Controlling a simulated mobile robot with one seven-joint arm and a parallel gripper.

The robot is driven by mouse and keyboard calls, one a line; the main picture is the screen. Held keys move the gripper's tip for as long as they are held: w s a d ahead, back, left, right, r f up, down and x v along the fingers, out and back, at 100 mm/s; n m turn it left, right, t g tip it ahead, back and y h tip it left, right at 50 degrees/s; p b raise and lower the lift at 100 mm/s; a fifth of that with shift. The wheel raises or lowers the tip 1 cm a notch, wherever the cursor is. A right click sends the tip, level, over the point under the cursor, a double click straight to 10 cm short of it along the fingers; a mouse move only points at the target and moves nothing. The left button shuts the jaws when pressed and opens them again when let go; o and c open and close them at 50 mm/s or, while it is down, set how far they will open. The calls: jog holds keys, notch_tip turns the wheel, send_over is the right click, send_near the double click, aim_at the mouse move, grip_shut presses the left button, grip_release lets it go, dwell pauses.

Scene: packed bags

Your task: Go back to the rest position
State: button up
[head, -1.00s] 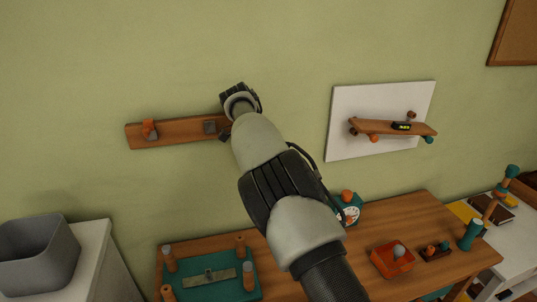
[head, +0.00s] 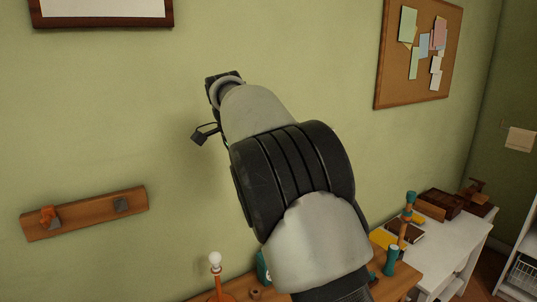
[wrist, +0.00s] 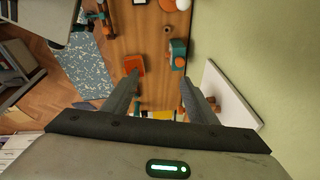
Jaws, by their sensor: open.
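My gripper shows in the wrist view (wrist: 160,88) with its two fingers spread apart and nothing between them. It hangs in the air above and in front of the wooden desk (wrist: 155,30), near the green wall. In the head view my arm rises in the middle and hides most of the gripper.
In the wrist view an orange tray (wrist: 134,65) and a teal device (wrist: 178,50) are on the desk; a white panel (wrist: 222,92) is at right.

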jog(key=s+d+r+n+t+y, duration=0.1)
jog(key=s+d+r+n, duration=0.2)
jog(key=s+d, duration=0.5)
jog(key=s+d+r+n+y, duration=0.1)
jog(key=s+d+r+n, duration=0.2)
jog(key=s+d, duration=0.45)
jog(key=s+d+f+n+t, duration=0.1)
jog(key=s+d+f+n, duration=0.1)
jog(key=s, duration=0.7)
jog(key=s+d+f+n+t, duration=0.1)
jog(key=s+d+f+n, duration=0.1)
jog(key=s+f+n, duration=0.3)
jog(key=s+f, duration=0.1)
jog(key=s, duration=0.3)
jog(key=shift+d, duration=0.3)
jog(key=shift+a, duration=0.1)
